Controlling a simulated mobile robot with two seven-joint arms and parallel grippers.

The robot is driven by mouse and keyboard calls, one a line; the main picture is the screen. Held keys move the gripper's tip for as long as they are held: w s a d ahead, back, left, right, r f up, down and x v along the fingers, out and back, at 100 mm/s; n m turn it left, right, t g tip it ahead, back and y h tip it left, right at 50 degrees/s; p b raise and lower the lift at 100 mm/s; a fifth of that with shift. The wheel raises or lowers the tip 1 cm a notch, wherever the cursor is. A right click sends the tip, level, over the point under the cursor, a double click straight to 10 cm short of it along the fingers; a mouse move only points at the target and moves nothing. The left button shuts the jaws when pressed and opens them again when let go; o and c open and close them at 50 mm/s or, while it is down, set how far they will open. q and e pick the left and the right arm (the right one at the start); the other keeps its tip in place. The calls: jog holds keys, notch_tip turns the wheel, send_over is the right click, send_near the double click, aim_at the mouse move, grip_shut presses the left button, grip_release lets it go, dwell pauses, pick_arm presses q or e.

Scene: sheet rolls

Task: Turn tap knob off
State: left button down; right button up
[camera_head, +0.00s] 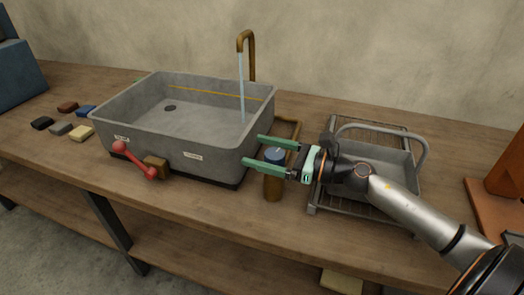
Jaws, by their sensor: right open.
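A brass tap (249,45) rises behind the grey sink basin (187,143), and a stream of water (242,90) runs from it. A blue round knob (274,154) with a pale mark on top sits on a brown post (273,187) at the basin's right. A brass pipe runs behind this post. My right gripper (255,150) is open, its two green fingers pointing left. In the picture the knob lies between the fingers; I cannot tell whether they touch it. The near finger hides part of the knob and post. My left gripper is not in view.
A red lever (134,159) on a brass block sticks out of the basin's front left. A drying rack (316,205) with a grey tray (375,160) stands under my right arm. Several small coloured blocks (80,133) lie left of the basin. The bench front is mostly clear.

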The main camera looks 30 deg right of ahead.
jog(key=shift+r, duration=0.3)
pick_arm(q)
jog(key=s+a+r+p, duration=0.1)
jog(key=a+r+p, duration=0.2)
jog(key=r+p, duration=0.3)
jog(key=p, duration=0.3)
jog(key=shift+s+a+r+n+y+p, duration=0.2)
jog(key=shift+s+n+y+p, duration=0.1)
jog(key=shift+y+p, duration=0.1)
pick_arm(e)
jog(key=s+a+r, duration=0.6)
jog(key=s+r, duration=0.6)
jog(key=shift+s+a+r, duration=0.15)
jog(key=shift+a+r, duration=0.05)
jog(key=shift+a, duration=0.15)
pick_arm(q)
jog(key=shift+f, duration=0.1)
